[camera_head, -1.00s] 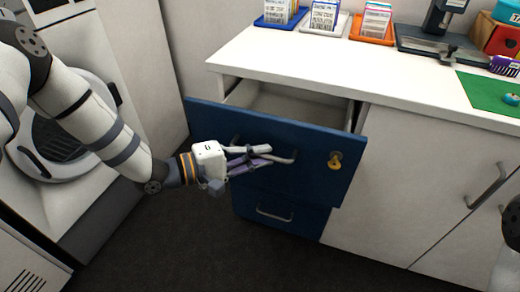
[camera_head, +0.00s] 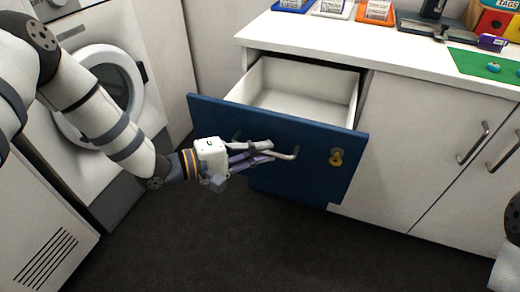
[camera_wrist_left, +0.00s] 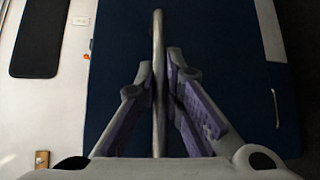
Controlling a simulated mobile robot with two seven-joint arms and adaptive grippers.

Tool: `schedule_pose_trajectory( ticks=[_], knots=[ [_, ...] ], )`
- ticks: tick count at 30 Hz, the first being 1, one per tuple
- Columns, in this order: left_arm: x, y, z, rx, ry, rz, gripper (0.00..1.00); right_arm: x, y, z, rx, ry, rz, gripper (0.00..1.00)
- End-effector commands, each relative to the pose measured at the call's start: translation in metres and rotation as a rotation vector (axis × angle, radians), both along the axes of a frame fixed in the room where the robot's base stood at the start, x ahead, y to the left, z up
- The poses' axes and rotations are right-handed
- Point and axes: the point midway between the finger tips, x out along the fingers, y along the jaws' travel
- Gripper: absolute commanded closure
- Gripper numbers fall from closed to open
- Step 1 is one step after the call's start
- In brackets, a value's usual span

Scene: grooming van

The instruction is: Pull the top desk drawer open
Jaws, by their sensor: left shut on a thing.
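The top desk drawer (camera_head: 290,145) has a blue front and stands well open, with its white, empty-looking inside (camera_head: 295,88) in view. A grey bar handle (camera_head: 287,156) runs across its front, and a brass lock or key (camera_head: 336,157) sits to the right of it. My left gripper (camera_head: 262,152) is at the front of the drawer, shut on the handle. In the left wrist view, the purple-padded fingers (camera_wrist_left: 165,95) close on both sides of the handle bar (camera_wrist_left: 158,40). My right gripper is not in view; only a piece of my right arm shows at the right edge.
The white desk top (camera_head: 340,40) carries trays of cards, a green mat (camera_head: 490,66) and coloured boxes. White cupboard doors (camera_head: 430,150) with bar handles are right of the drawer. A washer-like machine (camera_head: 105,95) stands at the left. Dark floor (camera_head: 250,240) in front is clear.

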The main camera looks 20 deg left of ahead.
Motion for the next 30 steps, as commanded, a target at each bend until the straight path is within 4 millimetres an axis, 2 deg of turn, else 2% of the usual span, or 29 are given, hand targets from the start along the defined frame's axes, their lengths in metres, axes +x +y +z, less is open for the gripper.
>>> schedule_pose_trajectory(
  ticks=[9, 10, 12, 22, 26, 30],
  knots=[
    [0.001, 0.0, 0.001, -0.003, -0.002, 0.003, 1.0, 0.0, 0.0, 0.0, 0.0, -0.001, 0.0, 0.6],
    [0.001, 0.0, 0.001, -0.003, -0.002, 0.003, 0.84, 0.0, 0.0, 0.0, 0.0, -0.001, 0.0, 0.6],
    [0.001, 0.0, 0.001, -0.003, -0.002, 0.003, 0.7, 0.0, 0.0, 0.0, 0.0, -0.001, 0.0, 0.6],
    [-0.002, 0.004, 0.001, -0.001, -0.001, 0.002, 0.7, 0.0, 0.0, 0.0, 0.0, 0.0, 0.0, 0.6],
    [-0.019, 0.023, 0.005, -0.002, -0.001, 0.005, 0.7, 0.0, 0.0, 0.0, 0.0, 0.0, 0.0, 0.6],
    [-0.045, 0.052, 0.011, -0.002, -0.003, 0.006, 0.7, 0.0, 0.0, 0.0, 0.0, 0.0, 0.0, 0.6]
  ],
)
